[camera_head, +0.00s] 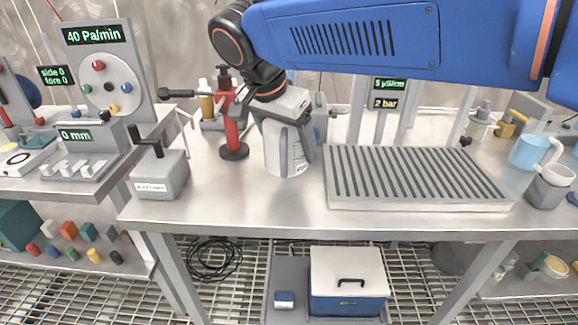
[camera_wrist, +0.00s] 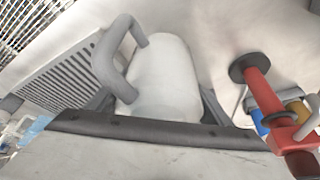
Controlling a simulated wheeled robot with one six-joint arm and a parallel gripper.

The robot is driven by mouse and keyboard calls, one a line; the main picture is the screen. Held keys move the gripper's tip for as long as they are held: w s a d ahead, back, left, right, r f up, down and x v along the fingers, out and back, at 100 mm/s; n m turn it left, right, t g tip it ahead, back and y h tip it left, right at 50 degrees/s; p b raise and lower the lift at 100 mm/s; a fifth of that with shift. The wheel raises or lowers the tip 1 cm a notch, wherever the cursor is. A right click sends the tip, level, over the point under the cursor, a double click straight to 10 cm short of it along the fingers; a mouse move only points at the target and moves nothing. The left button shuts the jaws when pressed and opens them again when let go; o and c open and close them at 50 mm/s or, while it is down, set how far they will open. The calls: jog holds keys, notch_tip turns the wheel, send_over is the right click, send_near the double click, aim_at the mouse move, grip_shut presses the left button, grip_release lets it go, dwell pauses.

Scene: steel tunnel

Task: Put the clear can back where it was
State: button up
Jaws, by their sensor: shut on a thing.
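The clear can (camera_head: 287,153) is a pale, whitish can with a side handle. It is upright at the middle of the steel table, left of the slatted drain tray (camera_head: 420,180). My gripper (camera_head: 283,125) reaches down from above and is shut on the can. In the wrist view the can (camera_wrist: 166,80) lies between my jaws, with its curved handle (camera_wrist: 115,62) to the left. The can's base appears at or very near the table top; I cannot tell whether it touches. My gripper hides the can's upper part in the head view.
A red pump stand (camera_head: 233,130) is close on the left, with bottles (camera_head: 207,100) behind it. A grey box with a black crank (camera_head: 160,172) stands at the table's left edge. A light blue mug (camera_head: 527,152) and a grey cup (camera_head: 548,187) are at the right. The front strip of table is clear.

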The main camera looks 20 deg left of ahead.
aim_at(275, 129)
jog(key=shift+f, duration=2.7)
jog(key=shift+f, duration=0.15)
jog(key=o, duration=1.3)
jog(key=v, duration=1.2)
